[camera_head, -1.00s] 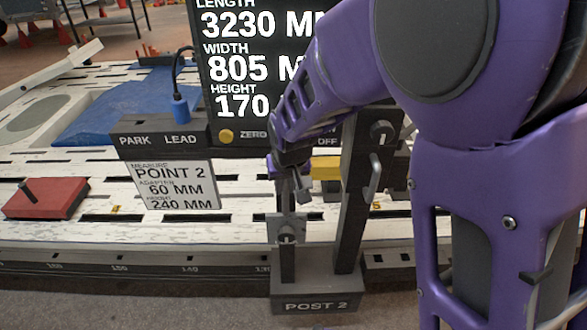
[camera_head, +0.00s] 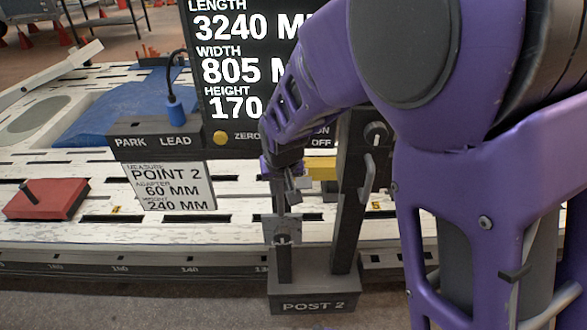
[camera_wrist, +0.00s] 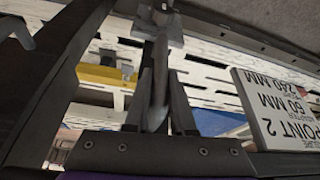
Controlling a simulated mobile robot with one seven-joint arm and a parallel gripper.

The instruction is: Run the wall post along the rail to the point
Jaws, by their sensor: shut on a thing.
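The wall post (camera_head: 318,285), its dark base marked POST 2, stands upright at the bench's front rail (camera_head: 215,268). It has a thick right column with a pale handle and a thinner left upright with a grey clamp block (camera_head: 283,230). My gripper (camera_head: 290,188) is at the top of the thinner upright. In the wrist view my fingers (camera_wrist: 158,105) are closed around a grey bar of the post. A placard (camera_head: 172,188) reads POINT 2, adapter 60 mm, height 240 mm. The display (camera_head: 245,60) reads length 3240 mm, width 805 mm; the height starts 170, the rest hidden.
A box marked PARK and LEAD (camera_head: 155,140) holds a blue plug (camera_head: 175,112). A red block (camera_head: 45,199) lies on the slotted white bench at left, with a blue sheet (camera_head: 115,112) behind. Left of the post, the rail front looks clear. My arm hides the right side.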

